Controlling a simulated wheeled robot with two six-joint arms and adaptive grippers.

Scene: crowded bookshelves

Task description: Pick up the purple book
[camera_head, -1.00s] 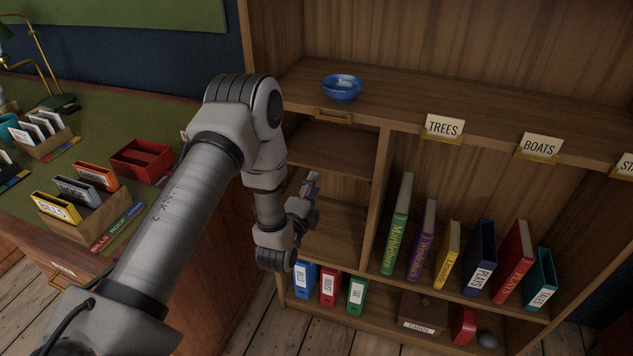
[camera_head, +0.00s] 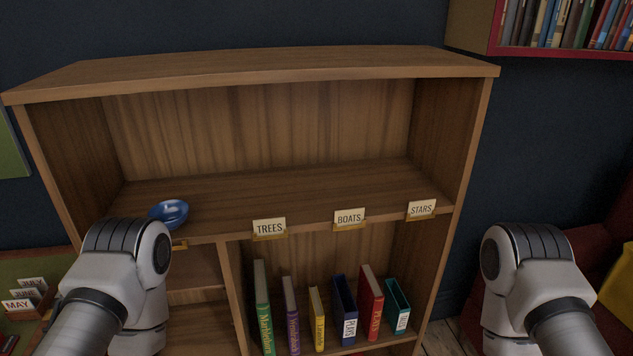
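The purple book (camera_head: 291,318) stands upright on the shelf below the TREES label, leaning slightly. The green book (camera_head: 262,308) is on its left and the yellow book (camera_head: 317,318) on its right. Only its spine and top show well. My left arm comes in at the lower left and my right arm at the lower right. Both arms are bent at the elbow, and neither gripper shows in the picture.
A blue binder (camera_head: 345,311), a red book (camera_head: 370,303) and a teal binder (camera_head: 397,305) stand further right. The upper shelf (camera_head: 320,188) holds a blue bowl (camera_head: 169,213) at its left; the rest is bare. Labels TREES (camera_head: 269,228), BOATS (camera_head: 349,218) and STARS (camera_head: 421,209) sit on its front edge.

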